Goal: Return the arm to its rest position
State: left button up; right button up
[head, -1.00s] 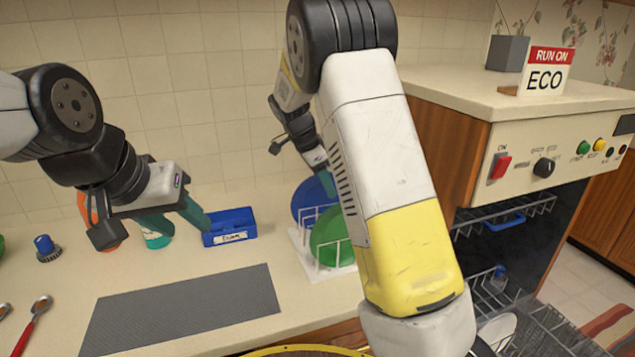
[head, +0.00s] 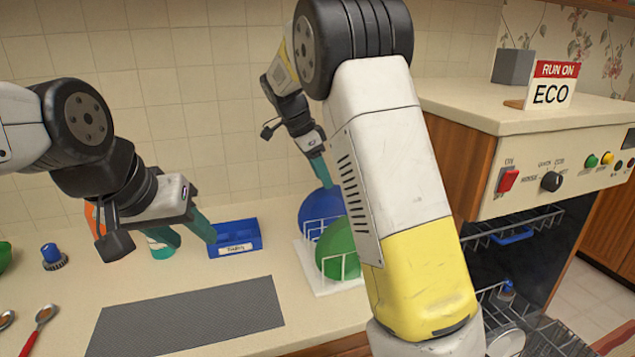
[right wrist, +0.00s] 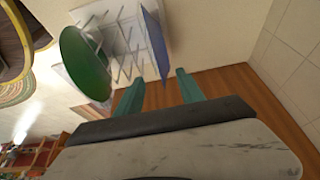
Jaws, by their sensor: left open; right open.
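My right gripper (head: 321,170) is open and empty above the white dish rack (head: 343,286), partly behind my own arm in the head view. A blue plate (head: 312,208) and a green plate (head: 335,250) stand upright in the rack. In the right wrist view the open right gripper (right wrist: 160,92) shows with the blue plate (right wrist: 153,38) edge-on beyond its fingers and the green plate (right wrist: 84,62) to the left. My left gripper (head: 186,232) is open above the counter, close to a blue bin (head: 235,246).
A grey mat (head: 190,315) lies on the counter, with a red-handled spoon (head: 38,325) and a blue-knobbed brush (head: 52,257) to its left. The open dishwasher (head: 515,255) stands at the right. An ECO sign (head: 550,92) stands on the upper worktop. The tiled wall bounds the back.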

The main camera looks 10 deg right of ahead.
dwell(0.4)
jog(key=s+d+r+n+t+y, duration=0.1)
jog(key=s+d+r+n+y, duration=0.15)
jog(key=s, duration=0.25)
jog(key=s+d+r+n+y, duration=0.1)
jog(key=s+n, duration=0.2)
jog(key=s, duration=0.2)
jog(key=s+d+r+n+t+y, duration=0.1)
jog(key=s+r+n+y, duration=0.15)
jog(key=s, duration=0.35)
jog(key=s+f+n+t, duration=0.1)
jog(key=s+n+t, duration=0.2)
jog(key=s+n, duration=0.5)
jog(key=s+a, duration=0.1)
jog(key=s, duration=0.4)
jog(key=shift+s+f+y, duration=0.25)
jog(key=shift+f+y, duration=0.05)
jog(key=shift+c, duration=1)
